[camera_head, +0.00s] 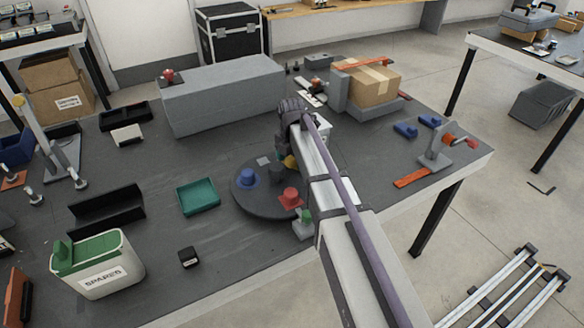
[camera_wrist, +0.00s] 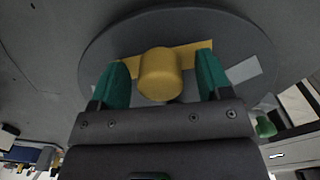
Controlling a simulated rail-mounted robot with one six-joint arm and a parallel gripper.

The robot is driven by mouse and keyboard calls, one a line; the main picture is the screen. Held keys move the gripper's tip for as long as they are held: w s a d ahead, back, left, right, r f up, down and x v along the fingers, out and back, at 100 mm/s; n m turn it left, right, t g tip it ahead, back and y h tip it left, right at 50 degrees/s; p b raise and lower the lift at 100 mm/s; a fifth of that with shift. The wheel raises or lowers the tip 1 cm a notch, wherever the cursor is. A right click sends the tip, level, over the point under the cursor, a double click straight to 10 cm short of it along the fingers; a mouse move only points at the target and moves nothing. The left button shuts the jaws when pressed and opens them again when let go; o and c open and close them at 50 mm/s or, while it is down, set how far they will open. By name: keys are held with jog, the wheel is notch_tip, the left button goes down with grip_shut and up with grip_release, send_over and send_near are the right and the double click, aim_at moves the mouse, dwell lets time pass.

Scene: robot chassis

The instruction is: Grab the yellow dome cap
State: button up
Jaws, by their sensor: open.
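The yellow dome cap (camera_wrist: 159,74) stands on a yellow strip (camera_wrist: 195,53) on the round dark turntable (camera_wrist: 100,57). In the wrist view my gripper (camera_wrist: 161,80) is open, with one green finger on each side of the cap and a visible gap on both sides. In the head view my gripper (camera_head: 284,150) is over the far right part of the turntable (camera_head: 245,201), and only a small bit of the yellow cap (camera_head: 290,162) shows there. My arm hides the rest.
A blue cap (camera_head: 248,177) and a red cap (camera_head: 290,196) stand on the turntable. A teal tray (camera_head: 198,197) lies to its left, and a green-topped piece (camera_head: 303,226) is close by its right front. A large grey block (camera_head: 222,95) stands behind.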

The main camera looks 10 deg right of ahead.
jog(key=shift+r, duration=0.15)
jog(key=c, duration=1)
notch_tip(320, 180, up, 10)
jog(key=p, duration=1)
jog(key=shift+r, duration=0.15)
jog(key=shift+f, duration=0.2)
